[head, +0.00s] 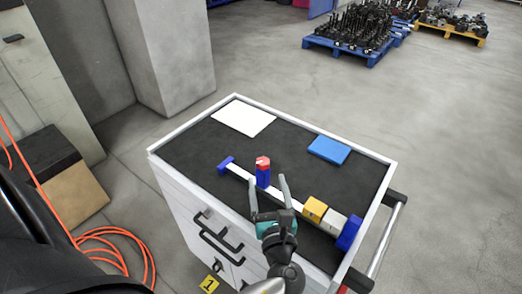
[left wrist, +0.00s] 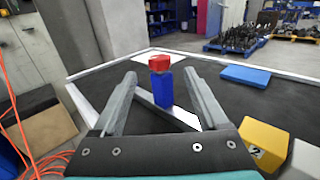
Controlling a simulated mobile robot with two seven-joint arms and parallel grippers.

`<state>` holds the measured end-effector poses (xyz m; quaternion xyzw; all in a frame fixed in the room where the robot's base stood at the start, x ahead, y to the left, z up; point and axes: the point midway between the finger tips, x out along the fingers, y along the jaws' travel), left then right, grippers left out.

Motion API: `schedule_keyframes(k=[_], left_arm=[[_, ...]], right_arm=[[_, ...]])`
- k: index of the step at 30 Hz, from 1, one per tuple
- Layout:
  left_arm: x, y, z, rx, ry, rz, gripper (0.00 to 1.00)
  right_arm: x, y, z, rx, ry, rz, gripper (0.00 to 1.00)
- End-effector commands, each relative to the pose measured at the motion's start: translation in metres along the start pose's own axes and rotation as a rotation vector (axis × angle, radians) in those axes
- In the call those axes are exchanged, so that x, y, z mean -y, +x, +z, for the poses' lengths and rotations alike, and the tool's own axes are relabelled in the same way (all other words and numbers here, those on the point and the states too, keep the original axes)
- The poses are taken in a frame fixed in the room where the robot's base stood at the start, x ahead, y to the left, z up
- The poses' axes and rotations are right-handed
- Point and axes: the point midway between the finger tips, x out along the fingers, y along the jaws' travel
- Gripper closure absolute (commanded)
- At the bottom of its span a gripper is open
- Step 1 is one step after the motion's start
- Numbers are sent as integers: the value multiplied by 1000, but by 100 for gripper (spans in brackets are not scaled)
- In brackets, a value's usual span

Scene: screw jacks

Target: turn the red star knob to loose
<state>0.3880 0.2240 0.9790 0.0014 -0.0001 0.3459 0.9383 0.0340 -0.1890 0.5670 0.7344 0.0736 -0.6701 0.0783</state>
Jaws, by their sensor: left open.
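The red star knob (head: 262,161) sits on top of an upright blue post (head: 263,177), which stands on a white bar (head: 239,174) on the cart top. In the left wrist view the red knob (left wrist: 159,62) and blue post (left wrist: 163,88) show between and beyond the fingers. My left gripper (head: 267,182) is open and empty, its fingers pointing toward the post from the near side. In the left wrist view its two fingers (left wrist: 160,80) are spread apart, with the knob ahead, apparently untouched. Any marking on the knob is too small to read. My right gripper is not in view.
A yellow block (head: 314,208), a grey block (head: 333,221) and a blue block (head: 349,232) line the bar's right part. A white sheet (head: 243,117) and a blue box (head: 329,149) lie farther back. The cart's rim (head: 190,122) is white. Dark cart top is free around the post.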

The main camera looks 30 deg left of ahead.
Motion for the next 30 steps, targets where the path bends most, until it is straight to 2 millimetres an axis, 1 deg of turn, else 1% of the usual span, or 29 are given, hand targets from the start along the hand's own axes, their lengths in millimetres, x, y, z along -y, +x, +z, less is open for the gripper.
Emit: schedule_keyframes(k=[1,3,9,12,15,21,28,30], left_arm=[[0,13,2,4,0,2,24],[0,28,2,5,0,1,24],[0,70,1,3,0,1,24],[0,86,1,1,-2,1,24],[0,97,0,0,-1,1,24],[0,106,0,-1,-2,0,24],[0,106,0,-2,-2,0,24],[0,106,0,-1,-2,0,32]], right_arm=[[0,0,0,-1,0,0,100],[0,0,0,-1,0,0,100],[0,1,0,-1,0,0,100],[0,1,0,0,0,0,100],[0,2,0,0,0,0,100],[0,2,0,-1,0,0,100],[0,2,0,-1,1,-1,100],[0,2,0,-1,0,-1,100]])
